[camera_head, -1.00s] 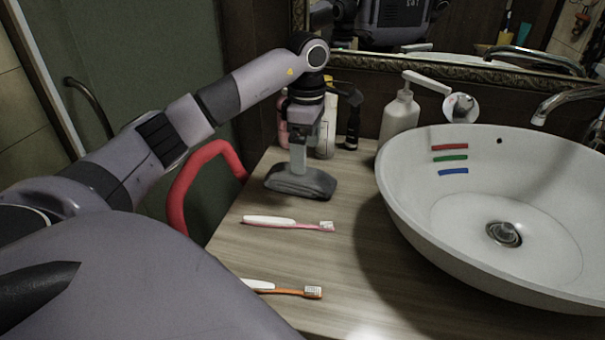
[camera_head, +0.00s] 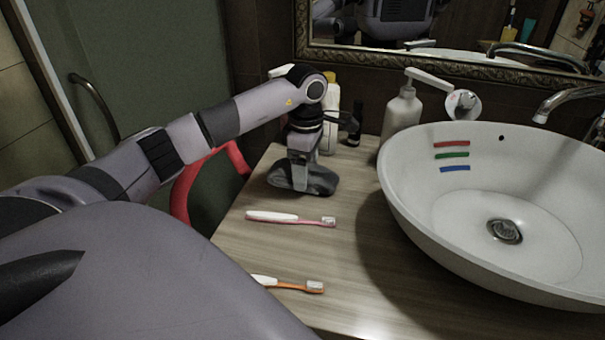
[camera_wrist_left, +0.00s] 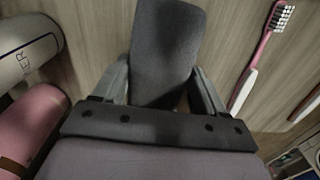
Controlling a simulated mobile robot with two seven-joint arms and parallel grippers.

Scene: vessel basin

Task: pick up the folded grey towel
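The folded grey towel (camera_head: 318,181) lies on the wooden counter, left of the basin. My left gripper (camera_head: 299,178) is down at it, pointing downward and hiding part of it. In the left wrist view, the towel (camera_wrist_left: 168,40) runs lengthwise between the two spread fingers of my left gripper (camera_wrist_left: 163,78). One finger is on each side of it, close to its edges. I cannot tell whether they touch it. The gripper is open. My right gripper is not in view.
A pink toothbrush (camera_head: 290,219) and an orange one (camera_head: 290,285) lie on the counter nearer to me. Bottles, including a white one (camera_wrist_left: 25,45) and a pink one (camera_wrist_left: 30,125), stand close beside the gripper. The white basin (camera_head: 400,205) is to the right.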

